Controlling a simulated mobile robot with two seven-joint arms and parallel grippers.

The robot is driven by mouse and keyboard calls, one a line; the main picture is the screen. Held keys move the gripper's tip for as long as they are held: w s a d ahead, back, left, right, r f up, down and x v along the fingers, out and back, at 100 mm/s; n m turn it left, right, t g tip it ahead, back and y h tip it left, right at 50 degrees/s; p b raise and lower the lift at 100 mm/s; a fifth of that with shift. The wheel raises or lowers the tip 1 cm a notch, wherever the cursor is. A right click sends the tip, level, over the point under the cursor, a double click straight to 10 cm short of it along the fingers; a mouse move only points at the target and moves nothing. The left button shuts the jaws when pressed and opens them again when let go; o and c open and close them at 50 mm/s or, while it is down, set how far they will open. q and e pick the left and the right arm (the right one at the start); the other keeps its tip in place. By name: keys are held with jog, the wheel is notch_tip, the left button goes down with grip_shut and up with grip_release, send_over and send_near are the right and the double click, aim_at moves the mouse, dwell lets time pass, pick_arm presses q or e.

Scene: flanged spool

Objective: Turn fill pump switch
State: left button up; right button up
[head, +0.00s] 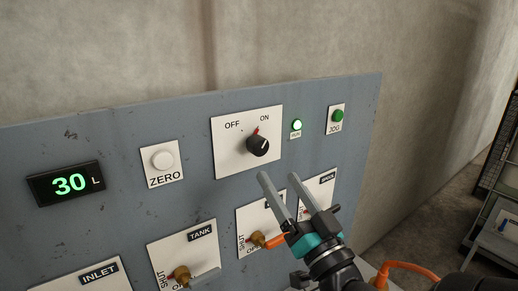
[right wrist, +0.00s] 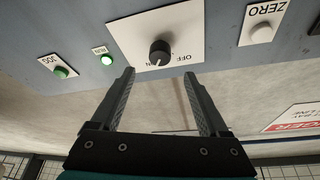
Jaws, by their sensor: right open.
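The black rotary switch (head: 257,146) sits on a white plate (head: 226,160) marked OFF and ON. Its white pointer line is turned to the upper right, toward the ON side, and a small red mark shows above it. The switch is also in the right wrist view (right wrist: 160,52). My right gripper (head: 279,177) is open and empty, with its fingertips below the switch and apart from it. In the right wrist view the two fingers (right wrist: 158,74) point toward the switch, which lies between their lines. My left gripper is not in view.
The green RUN lamp (head: 296,125) is lit, beside a green JOG button (head: 338,116). A white ZERO button (head: 163,160) and a display (head: 68,183) reading 30 L are to the left. Brass valves (head: 182,276) with plates are below, one with an orange handle (head: 274,242) near my gripper.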

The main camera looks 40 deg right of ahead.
aim_at(261, 150)
jog(key=b+x, duration=0.3)
jog(key=x, duration=0.2)
jog(key=shift+w+d, duration=0.1)
jog(key=shift+w, duration=0.1)
jog(key=shift+b+x, duration=0.7)
jog(key=shift+x, duration=0.35)
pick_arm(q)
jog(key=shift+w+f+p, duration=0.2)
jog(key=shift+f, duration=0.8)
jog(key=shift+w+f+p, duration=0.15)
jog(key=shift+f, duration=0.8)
pick_arm(e)
jog(key=shift+x, duration=1.45)
grip_shut()
